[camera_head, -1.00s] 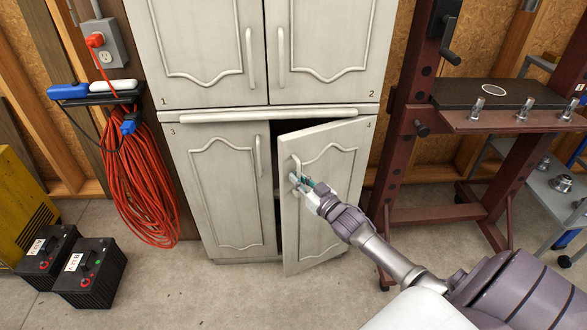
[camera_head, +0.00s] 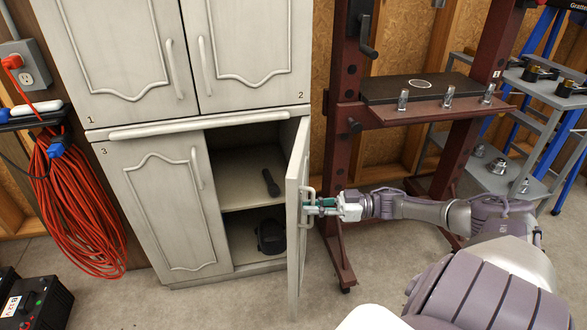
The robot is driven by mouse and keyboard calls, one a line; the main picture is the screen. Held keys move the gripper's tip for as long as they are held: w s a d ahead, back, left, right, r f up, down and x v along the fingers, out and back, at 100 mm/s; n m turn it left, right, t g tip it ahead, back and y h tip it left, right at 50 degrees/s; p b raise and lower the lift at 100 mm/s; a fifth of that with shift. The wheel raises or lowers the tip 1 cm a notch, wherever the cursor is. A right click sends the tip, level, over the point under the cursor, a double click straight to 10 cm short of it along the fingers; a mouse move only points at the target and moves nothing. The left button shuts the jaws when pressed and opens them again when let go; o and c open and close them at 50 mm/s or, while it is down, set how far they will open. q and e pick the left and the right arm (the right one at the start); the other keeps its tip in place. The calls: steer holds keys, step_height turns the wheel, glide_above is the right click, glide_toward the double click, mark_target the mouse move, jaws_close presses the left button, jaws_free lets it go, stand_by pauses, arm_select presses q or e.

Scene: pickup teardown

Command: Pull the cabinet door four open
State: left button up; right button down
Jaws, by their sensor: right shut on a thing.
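Cabinet door four (camera_head: 293,215) is the lower right door of the white cabinet. It stands swung wide open, seen nearly edge-on, at about a right angle to the cabinet front. My right gripper (camera_head: 312,206) is shut on the door's handle (camera_head: 307,194), on the door's outer face. The opening behind the door shows a shelf (camera_head: 243,192) with a dark flashlight-like object (camera_head: 270,183) on it and a black object (camera_head: 270,236) below. My left gripper is not in view.
Door three (camera_head: 160,205) and the upper doors are closed. A dark red press frame (camera_head: 337,240) stands close to the right, behind my right arm. A red cord coil (camera_head: 75,210) hangs at left. Black batteries (camera_head: 38,305) sit on the floor. Floor in front is clear.

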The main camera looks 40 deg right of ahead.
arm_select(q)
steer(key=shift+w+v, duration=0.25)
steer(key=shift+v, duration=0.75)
arm_select(e)
steer(key=v, duration=0.6)
steer(key=shift+w+d, duration=0.2)
steer(key=shift+d, duration=0.1)
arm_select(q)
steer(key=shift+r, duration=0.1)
arm_select(e)
steer(key=c, duration=1.2)
jaws_free()
steer(key=v, duration=1.2)
steer(key=shift+s, duration=0.15)
